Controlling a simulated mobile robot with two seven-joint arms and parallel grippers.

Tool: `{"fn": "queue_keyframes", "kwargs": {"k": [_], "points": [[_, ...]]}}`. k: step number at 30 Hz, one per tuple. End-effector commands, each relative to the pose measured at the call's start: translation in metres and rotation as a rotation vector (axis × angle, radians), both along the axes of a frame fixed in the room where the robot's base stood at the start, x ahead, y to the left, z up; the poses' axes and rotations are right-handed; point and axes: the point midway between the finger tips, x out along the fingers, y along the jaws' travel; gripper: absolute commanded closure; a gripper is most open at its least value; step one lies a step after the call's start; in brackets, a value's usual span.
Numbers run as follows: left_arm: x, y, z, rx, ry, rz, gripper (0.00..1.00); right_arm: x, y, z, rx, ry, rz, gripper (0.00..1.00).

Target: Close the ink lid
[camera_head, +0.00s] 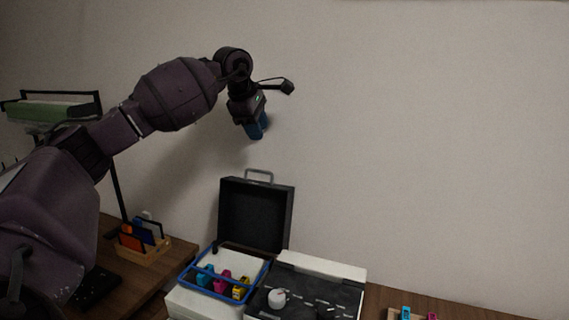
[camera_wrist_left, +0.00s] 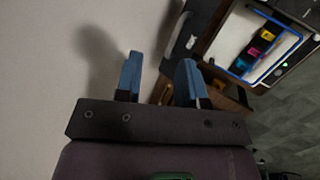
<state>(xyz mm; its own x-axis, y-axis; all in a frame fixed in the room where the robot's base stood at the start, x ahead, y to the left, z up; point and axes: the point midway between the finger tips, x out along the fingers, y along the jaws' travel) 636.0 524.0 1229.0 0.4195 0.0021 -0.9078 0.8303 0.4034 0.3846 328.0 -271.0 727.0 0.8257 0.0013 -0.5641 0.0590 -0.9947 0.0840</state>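The dark ink lid (camera_head: 257,215) stands open and upright behind the ink bay, with a grey handle on its top edge. Below it is a blue-rimmed bay (camera_head: 187,292) holding cyan (camera_head: 205,277), magenta (camera_head: 221,282) and yellow (camera_head: 241,289) ink pieces. My left gripper (camera_head: 257,131) is raised in front of the wall, above the lid and apart from it. In the left wrist view its two blue fingers (camera_wrist_left: 159,75) are spread with nothing between them. The ink bay's blue rim (camera_wrist_left: 299,42) shows at that view's upper right. My right gripper is not in view.
A white-and-black unit (camera_head: 335,268) with a round white knob (camera_head: 277,297) stands right of the bay. A wooden holder (camera_head: 146,252) with coloured cards sits on the table at left. A green-topped rack (camera_head: 50,110) is behind my left arm. The wall is close behind.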

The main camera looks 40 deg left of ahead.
Motion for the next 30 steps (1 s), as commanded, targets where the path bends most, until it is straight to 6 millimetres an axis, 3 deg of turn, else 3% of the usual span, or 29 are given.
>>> {"fn": "queue_keyframes", "kwargs": {"k": [3, 7, 13, 24, 30], "points": [[-0.014, 0.013, -0.004, 0.096, 0.094, -0.033, 0.64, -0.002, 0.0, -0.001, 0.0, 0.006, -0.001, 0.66], [-0.022, 0.015, -0.007, 0.128, 0.149, -0.079, 0.64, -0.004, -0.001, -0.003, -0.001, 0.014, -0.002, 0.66], [-0.017, 0.016, -0.022, 0.13, 0.15, -0.094, 0.64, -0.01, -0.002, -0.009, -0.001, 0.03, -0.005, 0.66], [0.0, 0.021, -0.081, 0.128, 0.15, -0.093, 0.64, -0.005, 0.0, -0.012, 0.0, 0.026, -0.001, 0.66], [0.007, 0.023, -0.102, 0.128, 0.147, -0.093, 0.64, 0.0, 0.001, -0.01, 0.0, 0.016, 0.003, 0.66]]}}
